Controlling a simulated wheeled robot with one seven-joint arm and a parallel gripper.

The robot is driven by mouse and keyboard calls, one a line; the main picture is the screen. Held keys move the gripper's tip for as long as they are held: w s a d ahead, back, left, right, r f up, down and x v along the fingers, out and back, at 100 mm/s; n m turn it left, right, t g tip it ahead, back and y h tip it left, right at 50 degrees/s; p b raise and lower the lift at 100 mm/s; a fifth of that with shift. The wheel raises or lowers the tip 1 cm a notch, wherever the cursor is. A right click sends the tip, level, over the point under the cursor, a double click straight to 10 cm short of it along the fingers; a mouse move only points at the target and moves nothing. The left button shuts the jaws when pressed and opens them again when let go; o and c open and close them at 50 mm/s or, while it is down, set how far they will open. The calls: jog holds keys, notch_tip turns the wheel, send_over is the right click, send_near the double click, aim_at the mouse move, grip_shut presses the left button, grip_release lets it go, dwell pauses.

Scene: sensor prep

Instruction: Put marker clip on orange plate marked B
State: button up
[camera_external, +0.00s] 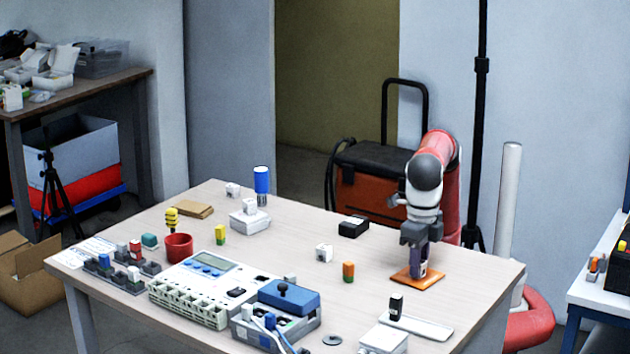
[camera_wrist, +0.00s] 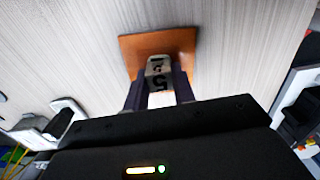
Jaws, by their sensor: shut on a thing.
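The orange plate (camera_external: 405,279) lies flat on the table near its right edge. It also shows in the wrist view (camera_wrist: 180,42), where its marking is not readable. My gripper (camera_external: 420,262) points down over the plate and is shut on a small light-coloured block with dark markings, which I take to be the marker clip (camera_wrist: 158,70). In the wrist view the clip sits between the two dark fingers, over the near part of the plate. I cannot tell whether its underside touches the plate. In the external view the fingers mostly hide the clip.
Table around the plate is bare.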

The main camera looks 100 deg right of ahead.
jog(key=o, duration=1)
jog(key=shift+f, duration=0.1)
jog(key=shift+c, duration=0.2)
notch_tip(320, 180, up, 8)
jog(key=shift+f+p, duration=0.1)
jog(key=shift+p, duration=0.7)
jog(key=shift+d, duration=0.1)
